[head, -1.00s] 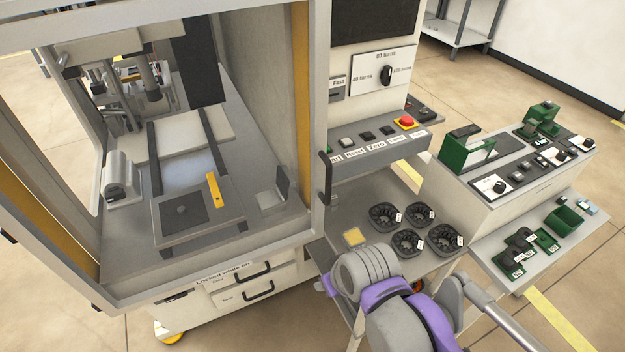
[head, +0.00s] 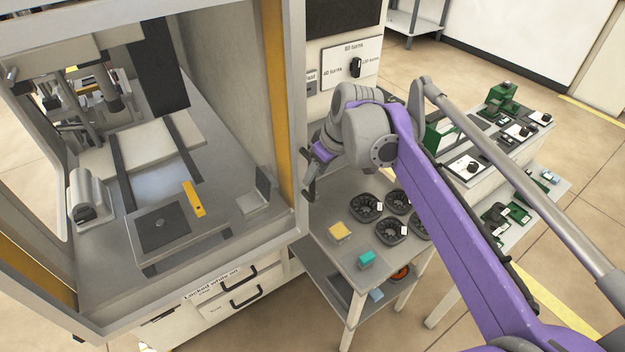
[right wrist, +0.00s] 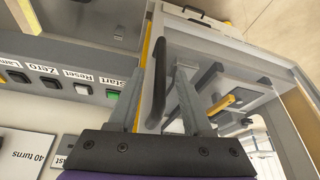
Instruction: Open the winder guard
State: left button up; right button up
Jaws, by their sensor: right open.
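The winder guard (head: 297,95) is a grey-framed clear front on the winder cabinet at the left, and it looks closed. In the right wrist view the handle (right wrist: 158,75) stands between the two fingers of my right gripper (right wrist: 162,72). The fingers are open, and I see no clear contact with the handle. In the head view the right gripper (head: 313,172) is beside the guard's right edge. My left gripper is in neither view.
Right of the guard is a control panel with labelled buttons (right wrist: 112,94) and a turns dial (head: 356,67). A bench with green fixtures (head: 502,97) stands right.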

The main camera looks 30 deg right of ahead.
aim_at(312, 197)
jog(key=shift+x, duration=1.95)
grip_shut()
